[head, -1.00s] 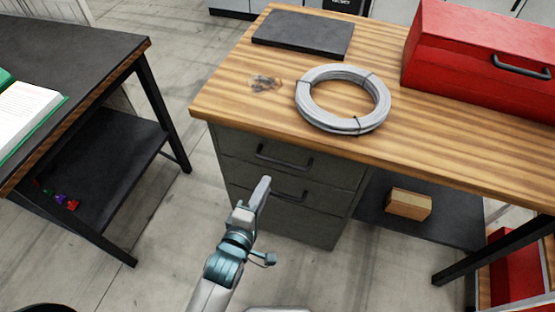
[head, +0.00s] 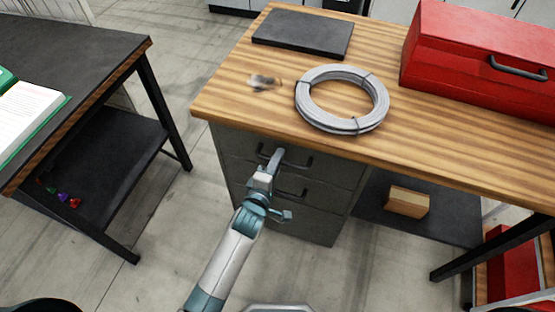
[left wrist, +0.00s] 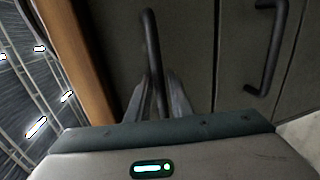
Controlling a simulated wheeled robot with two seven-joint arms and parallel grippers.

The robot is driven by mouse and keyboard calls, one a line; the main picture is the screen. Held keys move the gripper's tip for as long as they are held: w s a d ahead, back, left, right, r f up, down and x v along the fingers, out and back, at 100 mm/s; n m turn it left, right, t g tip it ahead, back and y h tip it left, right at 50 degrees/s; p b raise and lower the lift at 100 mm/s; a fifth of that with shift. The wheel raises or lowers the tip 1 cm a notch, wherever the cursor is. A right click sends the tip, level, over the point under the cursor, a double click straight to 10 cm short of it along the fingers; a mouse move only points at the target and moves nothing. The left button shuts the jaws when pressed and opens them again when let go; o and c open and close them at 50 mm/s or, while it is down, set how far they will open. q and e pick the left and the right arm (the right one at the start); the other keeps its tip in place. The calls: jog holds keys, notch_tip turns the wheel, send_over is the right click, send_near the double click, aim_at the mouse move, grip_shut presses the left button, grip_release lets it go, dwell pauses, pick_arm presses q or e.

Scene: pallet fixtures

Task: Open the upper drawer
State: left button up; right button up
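The upper drawer (head: 240,147) is the top front of a grey cabinet under the wooden worktop and looks closed. Its dark bar handle (head: 298,164) also shows in the left wrist view (left wrist: 152,50). My left gripper (head: 274,160) is at the left part of this handle. In the left wrist view, the left gripper's two fingers (left wrist: 158,88) stand apart, one on each side of the handle bar, with a gap visible. Whether a finger touches the bar cannot be told. My right gripper is in neither view.
A lower drawer handle (head: 291,192) sits just below. On the worktop (head: 225,95) are a wire coil (head: 342,98), a dark flat slab (head: 303,34) and a red toolbox (head: 450,65). A dark table (head: 75,60) stands at left; floor between is clear.

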pick_arm(q)
grip_shut()
jog(key=shift+s, duration=0.1)
jog(key=f+p+v, duration=0.3)
jog(key=v, duration=1.2)
jog(key=s+f+p+v, duration=0.1)
jog(key=f+p+v, duration=0.2)
jog(key=v, duration=1.2)
jog(key=shift+s+a+f+p, duration=0.2)
jog(key=shift+s+a+p, duration=0.2)
jog(key=shift+p, duration=0.4)
